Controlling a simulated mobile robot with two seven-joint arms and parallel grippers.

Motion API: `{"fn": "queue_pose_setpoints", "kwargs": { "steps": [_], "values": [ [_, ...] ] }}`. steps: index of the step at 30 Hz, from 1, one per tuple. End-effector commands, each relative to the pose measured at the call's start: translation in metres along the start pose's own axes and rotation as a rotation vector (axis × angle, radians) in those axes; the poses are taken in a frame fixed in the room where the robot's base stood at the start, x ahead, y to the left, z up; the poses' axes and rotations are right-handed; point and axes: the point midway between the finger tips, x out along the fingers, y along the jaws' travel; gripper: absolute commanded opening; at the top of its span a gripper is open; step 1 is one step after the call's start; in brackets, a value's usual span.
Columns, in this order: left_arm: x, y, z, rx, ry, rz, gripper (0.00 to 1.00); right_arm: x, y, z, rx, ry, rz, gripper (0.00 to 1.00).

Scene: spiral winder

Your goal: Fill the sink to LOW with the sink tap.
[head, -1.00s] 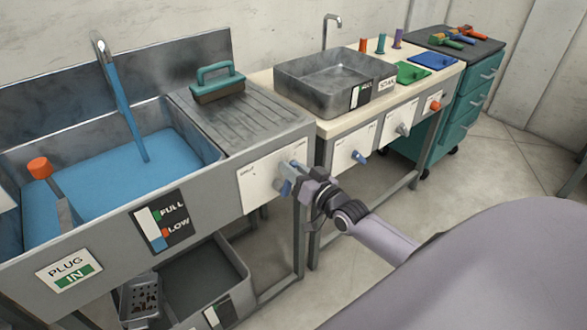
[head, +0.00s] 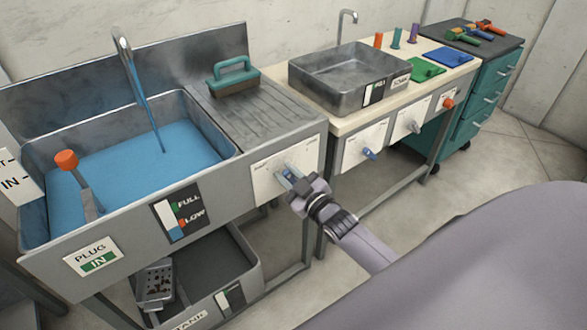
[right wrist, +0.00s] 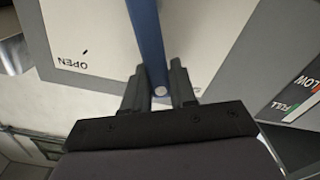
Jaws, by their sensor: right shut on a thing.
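The sink (head: 228,152) at the left holds blue water (head: 130,170). A blue stream runs into it from the spout of the sink tap (head: 122,45). My right gripper (head: 293,180) is shut on the blue tap lever (head: 284,170) at the white dial plate (head: 262,180) on the sink front. In the right wrist view the lever (right wrist: 147,40) runs between the two fingers (right wrist: 158,88), and OPEN is printed at the left. On the FULL/LOW gauge (head: 177,214) the blue column stands near the LOW mark. My left gripper is not in view.
The plug lever with an orange knob (head: 66,160) stands at the sink's left, and its sign (head: 93,257) reads PLUG IN. A grey tank (head: 252,262) is under the sink. A second bench with a metal basin (head: 372,60) and several knobs stands to the right.

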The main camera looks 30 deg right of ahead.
Motion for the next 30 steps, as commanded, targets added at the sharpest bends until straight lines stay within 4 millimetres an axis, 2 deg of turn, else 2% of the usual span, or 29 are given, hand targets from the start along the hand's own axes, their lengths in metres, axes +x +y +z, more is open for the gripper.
{"fn": "queue_pose_setpoints", "kwargs": {
  "steps": [12, 30],
  "values": [
    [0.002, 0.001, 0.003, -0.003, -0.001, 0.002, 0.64, -0.001, -0.018, 0.004, -0.244, -0.002, -0.001, 0.0],
    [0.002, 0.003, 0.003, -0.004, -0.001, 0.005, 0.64, -0.001, -0.022, 0.005, -0.31, -0.002, -0.003, 0.0]
  ]
}}
